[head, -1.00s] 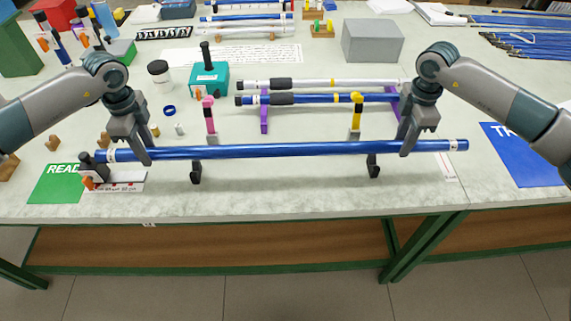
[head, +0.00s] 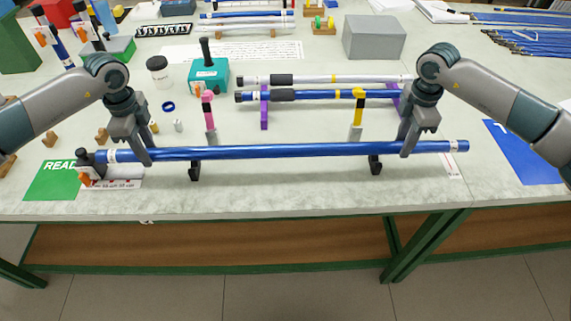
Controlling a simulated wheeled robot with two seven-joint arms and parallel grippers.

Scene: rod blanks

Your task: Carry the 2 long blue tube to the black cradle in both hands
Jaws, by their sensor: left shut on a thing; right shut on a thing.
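A long blue tube (head: 280,151) with white bands near its ends lies level across the front of the table, above or on the black cradle (head: 194,171). The cradle's other hook-shaped support (head: 375,165) stands under the tube's right part. I cannot tell whether the tube touches the supports. My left gripper (head: 146,158) is shut on the tube near its left end. My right gripper (head: 406,152) is shut on it near its right end. Another blue tube (head: 310,97) with black parts rests on a purple rack (head: 264,108) behind.
A white tube (head: 310,79) lies on the purple rack too. Pink (head: 208,113) and yellow (head: 357,112) posts stand just behind the held tube. A black-and-orange clamp (head: 88,168) stands at its left end by a green mat (head: 50,182). A blue mat (head: 530,155) lies right.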

